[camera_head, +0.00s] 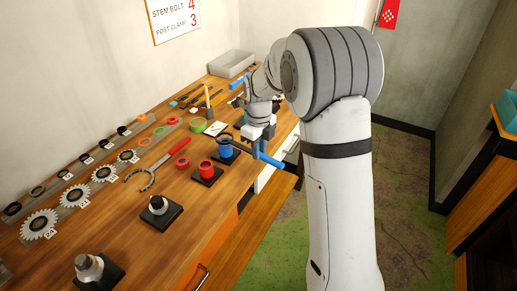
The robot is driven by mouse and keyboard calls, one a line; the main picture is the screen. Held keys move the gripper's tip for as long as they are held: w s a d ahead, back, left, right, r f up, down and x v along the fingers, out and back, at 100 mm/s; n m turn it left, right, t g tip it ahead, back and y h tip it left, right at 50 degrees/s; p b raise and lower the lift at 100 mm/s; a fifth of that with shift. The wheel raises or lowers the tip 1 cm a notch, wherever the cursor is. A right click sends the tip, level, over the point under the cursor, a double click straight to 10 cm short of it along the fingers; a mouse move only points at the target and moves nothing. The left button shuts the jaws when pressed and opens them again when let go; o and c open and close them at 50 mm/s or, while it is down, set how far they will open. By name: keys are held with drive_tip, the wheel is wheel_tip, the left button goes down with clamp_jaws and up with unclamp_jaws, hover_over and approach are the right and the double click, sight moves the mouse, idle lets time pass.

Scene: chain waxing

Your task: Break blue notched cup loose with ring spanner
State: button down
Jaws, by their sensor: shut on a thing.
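The blue notched cup (225,151) stands upright on a dark square base near the front edge of the bench, just behind the red cup. My gripper (262,139) is shut on a tool with a bright blue handle (270,159), which looks like the ring spanner. The handle sticks out past the bench edge, and the tool's dark head reaches left to the top of the blue cup. I cannot tell whether the ring is seated around the cup or only over it. My wrist partly hides the fingers and the grip.
A red cup (207,169) on a dark base stands close in front. A red-handled chain tool (160,163) lies to the left. Gears (75,194) and rings line the wall side. A grey bin (231,64) is at the back.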

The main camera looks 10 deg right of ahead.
drive_tip(key=shift+f+b, duration=0.65)
drive_tip(key=shift+f, duration=0.3)
idle(0.4)
drive_tip(key=c, duration=1.8)
unclamp_jaws()
clamp_jaws()
drive_tip(key=shift+w+d+n, duration=0.7)
drive_tip(key=shift+w+n, duration=0.15)
drive_tip(key=shift+n, duration=0.05)
drive_tip(key=shift+p, duration=0.3)
drive_tip(key=shift+w+d+n+p, duration=0.3)
drive_tip(key=shift+w+d+n, duration=0.3)
drive_tip(key=shift+w+n, duration=0.35)
